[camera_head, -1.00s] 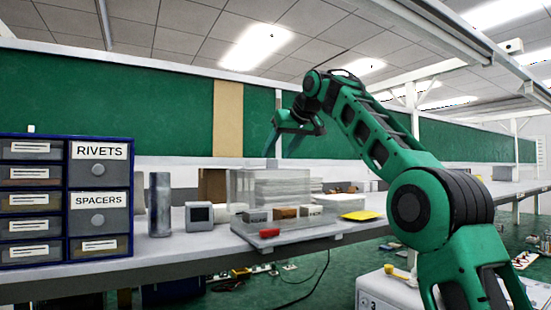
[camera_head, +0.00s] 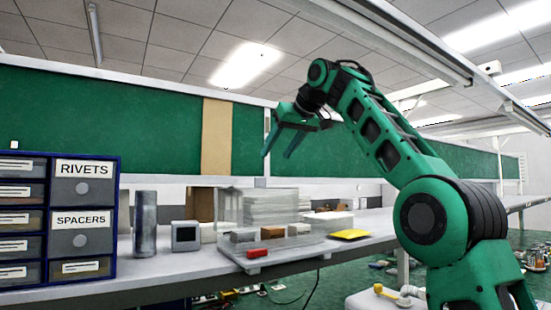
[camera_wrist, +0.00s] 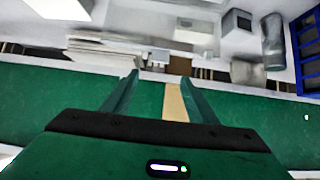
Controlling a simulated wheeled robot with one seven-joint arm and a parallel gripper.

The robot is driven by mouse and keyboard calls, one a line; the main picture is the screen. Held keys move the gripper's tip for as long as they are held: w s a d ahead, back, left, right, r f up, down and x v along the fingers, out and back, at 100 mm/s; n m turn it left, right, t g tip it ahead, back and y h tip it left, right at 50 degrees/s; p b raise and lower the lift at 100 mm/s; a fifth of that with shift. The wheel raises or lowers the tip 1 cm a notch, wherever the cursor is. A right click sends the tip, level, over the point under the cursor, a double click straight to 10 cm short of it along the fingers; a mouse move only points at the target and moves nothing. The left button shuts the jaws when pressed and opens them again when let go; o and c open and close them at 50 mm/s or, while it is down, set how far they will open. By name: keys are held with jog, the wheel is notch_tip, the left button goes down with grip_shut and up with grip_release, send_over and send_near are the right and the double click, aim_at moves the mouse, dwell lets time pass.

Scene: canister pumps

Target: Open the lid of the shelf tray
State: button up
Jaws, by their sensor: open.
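The shelf tray (camera_head: 318,244) is a clear, low case on the bench, with small blocks in it. A small red piece (camera_head: 257,252) shows at its front edge. A clear, layered box shape (camera_head: 270,206) rises at its back; I cannot tell which part is the lid or how it stands. My gripper (camera_head: 280,155) is open and empty, above and apart from the tray, with its fingers pointing down in the head view. In the wrist view, the two fingers of my gripper (camera_wrist: 160,77) are spread with nothing between them.
A blue drawer cabinet (camera_head: 118,215) stands at the left. A grey cylinder (camera_head: 145,224) and a small grey box (camera_head: 186,235) stand between it and the tray. A yellow item (camera_head: 349,234) lies to the right. A green wall panel (camera_head: 150,125) runs behind the bench.

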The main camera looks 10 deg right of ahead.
aim_at(261, 178)
jog(key=w+a+f+t, duration=0.1)
jog(key=w+f, duration=0.2)
jog(key=w+a+f+t, duration=0.1)
jog(key=w+f, duration=0.1)
jog(key=w, duration=0.2)
jog(key=w+a+f+y, duration=0.1)
jog(key=w+f, duration=0.2)
jog(key=w, duration=0.1)
jog(key=shift+a+f+t, duration=0.3)
jog(key=shift+f+t, duration=0.05)
jog(key=shift+t, duration=0.05)
dwell(0.4)
jog(key=shift+s, duration=0.1)
jog(key=shift+c, duration=0.7)
